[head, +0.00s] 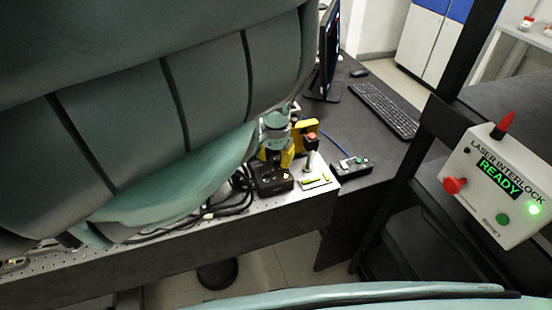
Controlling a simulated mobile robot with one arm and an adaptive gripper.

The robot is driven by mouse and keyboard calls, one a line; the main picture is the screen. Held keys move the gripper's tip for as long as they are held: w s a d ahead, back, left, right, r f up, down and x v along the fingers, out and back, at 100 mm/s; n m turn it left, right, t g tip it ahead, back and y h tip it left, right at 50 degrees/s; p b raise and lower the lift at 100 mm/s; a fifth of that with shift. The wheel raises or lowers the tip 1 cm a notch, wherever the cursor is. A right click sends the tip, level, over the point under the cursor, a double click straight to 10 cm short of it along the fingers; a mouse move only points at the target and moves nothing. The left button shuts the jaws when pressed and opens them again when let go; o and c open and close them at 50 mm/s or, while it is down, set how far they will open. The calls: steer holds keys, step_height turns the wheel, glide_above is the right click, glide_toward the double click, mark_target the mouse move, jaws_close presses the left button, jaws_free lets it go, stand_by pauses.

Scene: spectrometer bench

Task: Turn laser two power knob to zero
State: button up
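A small black box (271,181) with small round parts on top sits near the bench's front edge. A second small black box (352,167) with a green part and a blue cable lies to its right on the dark table. I cannot tell which one carries the laser two power knob, and no label is readable on either. What looks like my gripper (275,155) is small and dark, at the end of a teal wrist, just above the first box. Its fingers are partly lost among yellow and black parts. I cannot tell whether it touches the box or is open.
A perforated metal bench (255,218) carries loose black cables (190,222) at left. A monitor (329,50) and keyboard (384,108) stand behind. A laser interlock box (497,185) reading READY, with a lit green lamp, is on the dark frame at right. My teal arm hides the left.

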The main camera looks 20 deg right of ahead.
steer(key=shift+f, duration=0.1)
jaws_close()
stand_by(0.3)
stand_by(0.4)
steer(key=n+p, duration=0.2)
steer(key=n, duration=0.2)
steer(key=shift+d, duration=0.1)
steer(key=shift+n+p, duration=0.9)
steer(key=shift+n, duration=0.4)
